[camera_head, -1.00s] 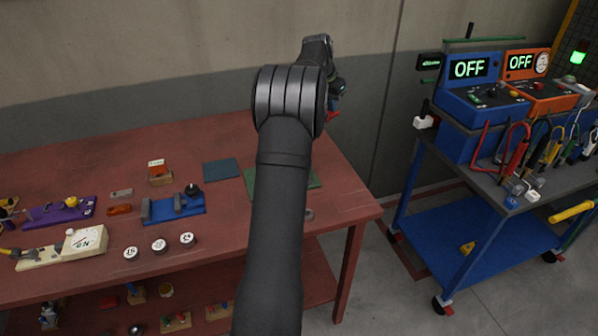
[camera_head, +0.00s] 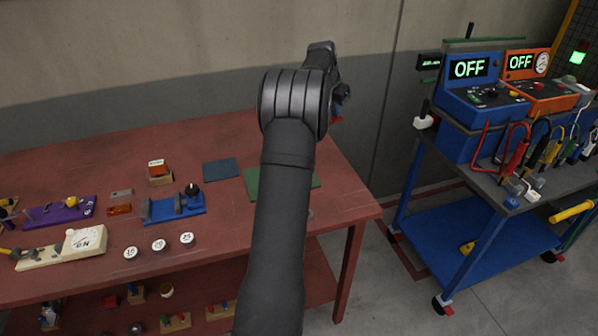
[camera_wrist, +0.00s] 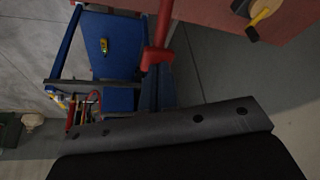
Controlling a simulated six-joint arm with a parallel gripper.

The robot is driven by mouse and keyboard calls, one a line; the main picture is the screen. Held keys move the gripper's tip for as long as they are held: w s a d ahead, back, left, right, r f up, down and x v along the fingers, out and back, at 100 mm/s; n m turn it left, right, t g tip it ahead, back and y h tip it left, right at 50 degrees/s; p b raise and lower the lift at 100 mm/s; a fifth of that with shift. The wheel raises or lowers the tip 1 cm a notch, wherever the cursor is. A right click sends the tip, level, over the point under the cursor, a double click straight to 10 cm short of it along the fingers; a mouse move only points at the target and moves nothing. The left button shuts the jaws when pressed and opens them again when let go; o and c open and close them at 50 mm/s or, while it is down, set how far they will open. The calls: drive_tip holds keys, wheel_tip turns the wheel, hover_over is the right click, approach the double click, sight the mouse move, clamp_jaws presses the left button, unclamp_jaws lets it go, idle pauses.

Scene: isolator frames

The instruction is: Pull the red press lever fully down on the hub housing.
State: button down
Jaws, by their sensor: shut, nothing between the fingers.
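No red press lever or hub housing can be made out in either view; part of the table is hidden behind my arm. My gripper (camera_head: 337,119) shows only in part beyond my arm in the head view, above the table's far right. In the wrist view, my gripper (camera_wrist: 153,60) appears shut and empty, with red at its tip. It is in the air and touches nothing that I can see.
The red table (camera_head: 90,165) carries a blue fixture (camera_head: 173,208), a dark blue mat (camera_head: 221,170), a partly hidden green mat (camera_head: 257,184) and a cream gauge block (camera_head: 62,248). A blue cart (camera_head: 490,243) stands at right; its lower shelf (camera_wrist: 117,63) shows in the wrist view.

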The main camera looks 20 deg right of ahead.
drive_tip(key=shift+f, duration=0.15)
drive_tip(key=shift+s+x, duration=0.25)
drive_tip(key=shift+x, duration=1)
drive_tip(key=shift+d, duration=0.15)
drive_tip(key=shift+f, duration=0.1)
drive_tip(key=shift+d+f, duration=0.25)
drive_tip(key=shift+f, duration=1.2)
